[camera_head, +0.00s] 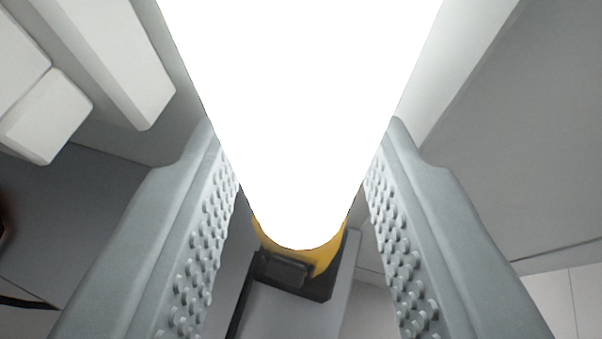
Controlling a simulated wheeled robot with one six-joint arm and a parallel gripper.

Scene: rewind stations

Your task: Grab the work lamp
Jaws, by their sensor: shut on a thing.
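The work lamp (302,130) fills the upper middle of the view as a glowing white body that narrows toward its lower end. That end has a yellow rim (327,262) and a black part (287,270) below it. My gripper (303,150) has one grey, studded finger on each side of the lamp. The fingers are shut on the lamp's white body near their tips. The glare hides the lamp's surface detail, and its upper end is out of the frame.
White block-shaped parts (105,55) stand at the upper left, close to the left finger. A grey panel (530,140) takes up the right side. A dark grey surface (75,210) lies at the left, and pale tiles (575,300) show at the lower right.

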